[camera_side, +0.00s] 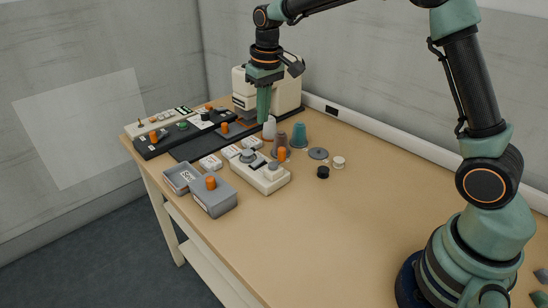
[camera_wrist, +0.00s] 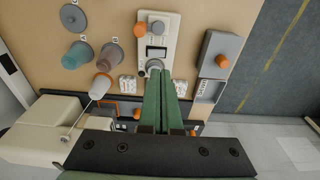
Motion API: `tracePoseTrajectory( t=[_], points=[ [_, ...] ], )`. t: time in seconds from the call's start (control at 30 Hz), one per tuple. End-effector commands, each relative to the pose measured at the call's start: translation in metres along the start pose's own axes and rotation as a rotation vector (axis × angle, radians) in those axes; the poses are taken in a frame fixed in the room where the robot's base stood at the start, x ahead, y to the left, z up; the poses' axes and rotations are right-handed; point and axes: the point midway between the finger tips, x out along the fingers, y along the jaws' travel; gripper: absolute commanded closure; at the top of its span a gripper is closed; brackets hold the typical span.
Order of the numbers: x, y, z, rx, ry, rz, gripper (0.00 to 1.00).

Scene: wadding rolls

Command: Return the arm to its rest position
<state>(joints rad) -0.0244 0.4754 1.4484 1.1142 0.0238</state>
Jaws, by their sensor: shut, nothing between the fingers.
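My gripper (camera_side: 264,118) hangs from the raised arm, pointing down over the far part of the table, in front of the cream machine (camera_side: 289,92). Its green fingers lie together with nothing between them. In the wrist view my gripper (camera_wrist: 156,72) reaches up the picture, its tips by the near end of a white control box (camera_wrist: 153,46). The fingers hide part of what lies below. My arm is extended out over the table, away from its base at the right.
Rolls stand by the machine: white (camera_side: 269,128), brown (camera_side: 280,142) and teal (camera_side: 299,136). The tabletop (camera_side: 330,235) nearer my base is clear. A wall runs behind.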

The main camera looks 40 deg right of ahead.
Motion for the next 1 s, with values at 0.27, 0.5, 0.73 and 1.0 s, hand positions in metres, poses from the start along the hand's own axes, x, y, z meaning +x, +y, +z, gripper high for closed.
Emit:
tracePoseTrajectory(
  t=[0.27,0.5,0.73,1.0],
  points=[
    [-0.063,0.005,0.054,0.0,0.122,-0.001,1.0],
    [-0.091,0.008,0.109,0.001,0.222,-0.001,1.0],
    [-0.095,0.01,0.162,0.001,0.315,0.001,1.0],
    [-0.086,0.012,0.197,0.0,0.382,0.003,1.0]
  ],
)
